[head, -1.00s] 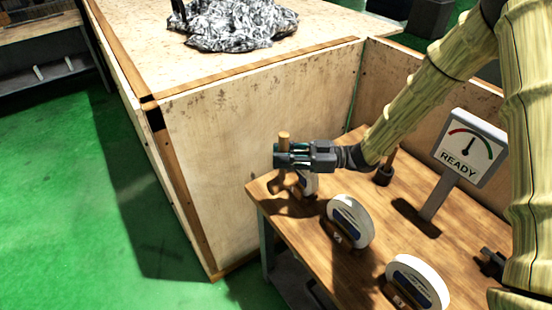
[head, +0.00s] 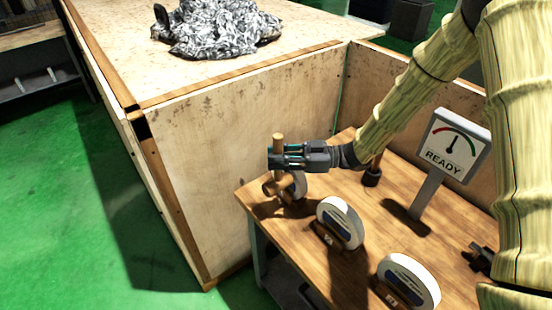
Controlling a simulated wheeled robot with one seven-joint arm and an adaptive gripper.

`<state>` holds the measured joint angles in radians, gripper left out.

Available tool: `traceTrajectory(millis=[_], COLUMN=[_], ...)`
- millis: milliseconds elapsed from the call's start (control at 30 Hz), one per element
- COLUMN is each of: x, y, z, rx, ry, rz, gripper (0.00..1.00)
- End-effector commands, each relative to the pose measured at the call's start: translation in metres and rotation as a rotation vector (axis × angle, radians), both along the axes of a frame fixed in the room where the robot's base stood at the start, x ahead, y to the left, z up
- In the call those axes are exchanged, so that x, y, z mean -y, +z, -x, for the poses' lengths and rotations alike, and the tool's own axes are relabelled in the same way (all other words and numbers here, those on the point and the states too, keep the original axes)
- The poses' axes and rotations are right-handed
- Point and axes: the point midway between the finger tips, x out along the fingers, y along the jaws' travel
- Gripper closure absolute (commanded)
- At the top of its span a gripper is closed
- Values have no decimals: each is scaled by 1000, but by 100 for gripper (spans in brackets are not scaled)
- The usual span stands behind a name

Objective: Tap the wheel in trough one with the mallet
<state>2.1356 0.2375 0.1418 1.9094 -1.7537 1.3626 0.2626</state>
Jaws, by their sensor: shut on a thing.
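My gripper (head: 285,158) is shut on the wooden mallet (head: 278,142) at the left end of the wooden table. The mallet's handle stands about upright between the fingers. Its cylindrical wooden head (head: 277,186) is below them. A pale wheel (head: 299,187) stands just behind and right of the mallet head, partly hidden by it and by my gripper. I cannot tell whether they touch. A second white wheel (head: 343,219) with a dark blue label and a third (head: 412,276) stand on edge in small wooden troughs (head: 326,237), nearer the camera. The trough numbers are too small to read.
A gauge sign (head: 455,148) reading READY stands on a post at the table's right. A dark round holder (head: 371,178) with an upright rod is behind the wheels. A plywood enclosure (head: 230,150) walls the table's back and left. Green floor lies left.

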Motion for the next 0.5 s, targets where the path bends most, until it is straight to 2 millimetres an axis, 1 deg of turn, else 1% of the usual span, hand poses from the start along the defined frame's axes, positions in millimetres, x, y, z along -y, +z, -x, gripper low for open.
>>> traceTrajectory(millis=[400, 500], x=[10, 9], y=[0, 0], z=[-8, -7], rx=[1, 1], ry=[-1, 0], rz=[0, 0], gripper=[100, 100])
